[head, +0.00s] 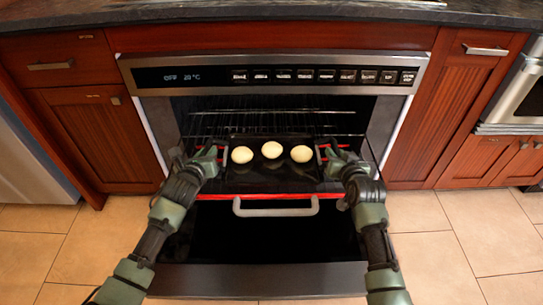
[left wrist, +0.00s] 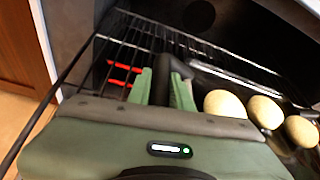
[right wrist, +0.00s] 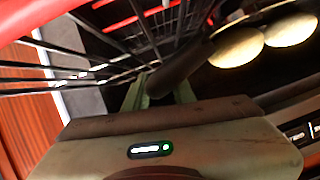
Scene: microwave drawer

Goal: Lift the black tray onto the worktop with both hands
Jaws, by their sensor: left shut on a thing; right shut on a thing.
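The black tray (head: 257,170) is at the mouth of the open oven, with three round pale buns (head: 272,150) on it. My left gripper (head: 217,154) is shut on the tray's left handle, which shows as a dark bar between the fingers in the left wrist view (left wrist: 166,85). My right gripper (head: 326,153) is shut on the tray's right handle, a dark bar in the right wrist view (right wrist: 165,85). The dark worktop (head: 270,12) runs along the top, above the oven. Whether the tray touches the rack under it is hard to tell.
The oven door (head: 270,245) is folded down in front, with a grey handle (head: 276,209). Wire racks (head: 280,125) and red glowing bars lie close to both grippers. The control panel (head: 275,76) overhangs the opening. Red wooden cabinets (head: 80,120) stand on both sides.

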